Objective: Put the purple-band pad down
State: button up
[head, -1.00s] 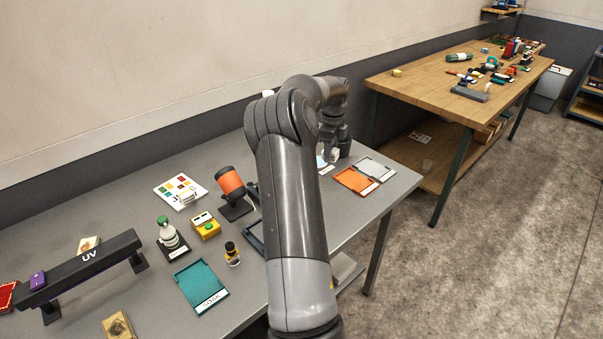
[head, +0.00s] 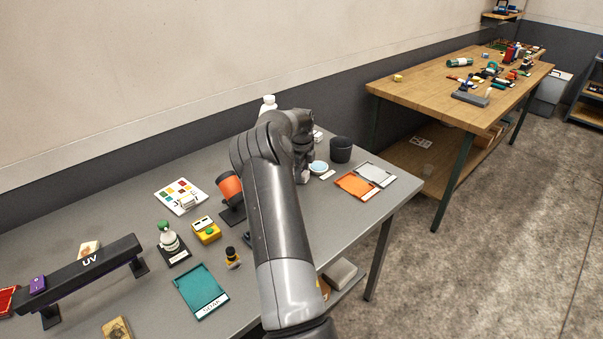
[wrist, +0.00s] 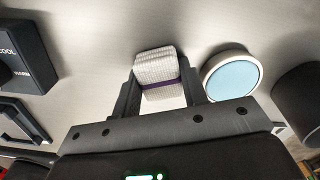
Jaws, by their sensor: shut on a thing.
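The purple-band pad (wrist: 155,65) is a pale, ribbed block with a purple band across it. In the wrist view it sits between the two dark fingers of my gripper (wrist: 160,84), which is shut on it. In the head view my gripper (head: 303,178) is low over the grey table, left of the round blue dish, and my arm hides the pad there. I cannot tell whether the pad touches the table.
The white-rimmed blue dish (wrist: 231,76) is close right of the pad, with a dark cup (head: 341,149) beyond it. Orange (head: 353,185) and grey (head: 375,174) trays lie near the table's right end. A dark block marked COOL and WARM (wrist: 25,55) stands left.

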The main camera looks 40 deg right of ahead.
jog(key=o, duration=0.9)
jog(key=shift+f, duration=0.1)
jog(key=shift+o, duration=0.2)
notch_tip(320, 180, up, 12)
jog(key=s+a+r+n+t, duration=0.1)
jog(key=s+a+r+n, duration=0.1)
jog(key=a+r+n, duration=0.35)
jog(key=s+a+r+n+t, duration=0.1)
jog(key=s+a+r+n, duration=0.1)
jog(key=a+r, duration=0.6)
jog(key=s+a+r+n+t, duration=0.15)
jog(key=s+a+n, duration=0.25)
jog(key=a, duration=0.4)
jog(key=s+a+r+n, duration=0.3)
jog(key=s+a+n, duration=0.1)
jog(key=a, duration=0.4)
jog(key=s+a+f+n+t, duration=0.1)
jog(key=s+a+f+n, duration=0.1)
jog(key=s+a+n, duration=0.6)
jog(key=s+a+f+n+t, duration=0.1)
jog(key=s+a+f+n, duration=0.2)
jog(key=s+a+n, duration=0.5)
jog(key=s+a, duration=0.1)
jog(key=s, duration=0.3)
jog(key=shift+a+f, duration=0.15)
jog(key=shift+a, duration=0.05)
